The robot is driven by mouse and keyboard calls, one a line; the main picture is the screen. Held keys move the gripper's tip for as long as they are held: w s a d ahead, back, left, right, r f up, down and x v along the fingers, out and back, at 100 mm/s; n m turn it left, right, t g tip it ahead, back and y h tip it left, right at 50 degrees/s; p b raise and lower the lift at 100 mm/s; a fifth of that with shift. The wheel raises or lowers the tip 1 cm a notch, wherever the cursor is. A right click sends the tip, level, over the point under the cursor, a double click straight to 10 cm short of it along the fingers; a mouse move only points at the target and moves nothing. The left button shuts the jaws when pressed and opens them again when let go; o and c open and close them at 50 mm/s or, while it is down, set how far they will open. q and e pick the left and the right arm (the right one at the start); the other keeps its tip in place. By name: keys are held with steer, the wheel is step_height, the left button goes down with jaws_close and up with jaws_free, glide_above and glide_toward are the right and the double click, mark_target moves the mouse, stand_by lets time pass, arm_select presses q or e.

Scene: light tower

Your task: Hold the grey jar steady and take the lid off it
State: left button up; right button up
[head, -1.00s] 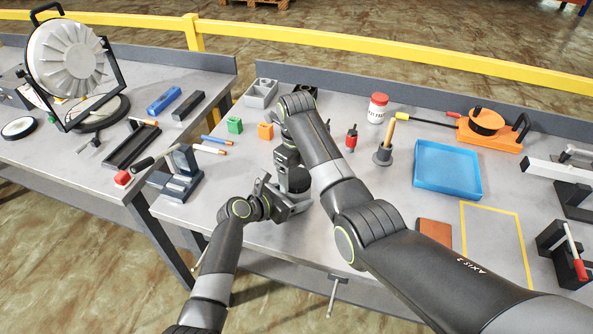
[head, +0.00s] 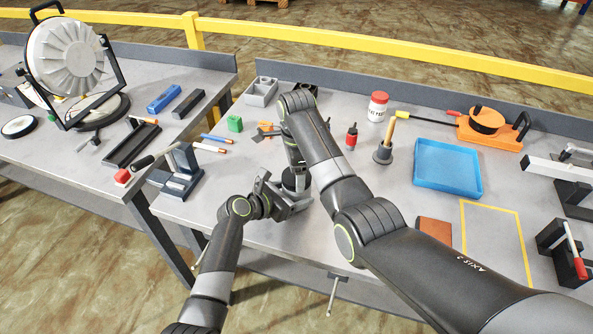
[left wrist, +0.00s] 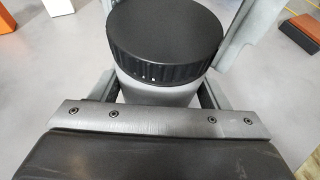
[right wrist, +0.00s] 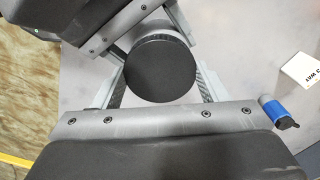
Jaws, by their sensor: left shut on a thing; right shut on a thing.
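The grey jar (left wrist: 158,94) stands upright on the table, with its round black lid (left wrist: 165,40) sitting on top in the left wrist view. My left gripper (head: 288,196) comes in low from the left and is shut on the jar body below the lid. My right gripper (head: 296,172) reaches down from above and is shut on the lid. In the right wrist view the lid (right wrist: 161,68) lies between its two fingers. In the head view my right arm and gripper hide most of the jar and lid.
A red bottle (head: 351,137), a holder with a wooden handle (head: 383,154) and a blue tray (head: 447,185) stand to the right. The table in front of the jar is clear.

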steer(key=n, duration=0.6)
steer(key=shift+w+r, duration=0.1)
steer(key=n, duration=1.2)
steer(key=shift+n, duration=0.3)
steer(key=n, duration=0.7)
steer(key=shift+n, duration=0.3)
steer(key=n, duration=0.4)
steer(key=shift+n, duration=0.3)
steer(key=n, duration=0.4)
steer(key=shift+n, duration=0.3)
steer(key=n, duration=0.4)
steer(key=shift+r+n, duration=0.1)
steer(key=shift+n, duration=0.2)
steer(key=n, duration=0.3)
steer(key=shift+n, duration=0.3)
steer(key=shift+r, duration=1.1)
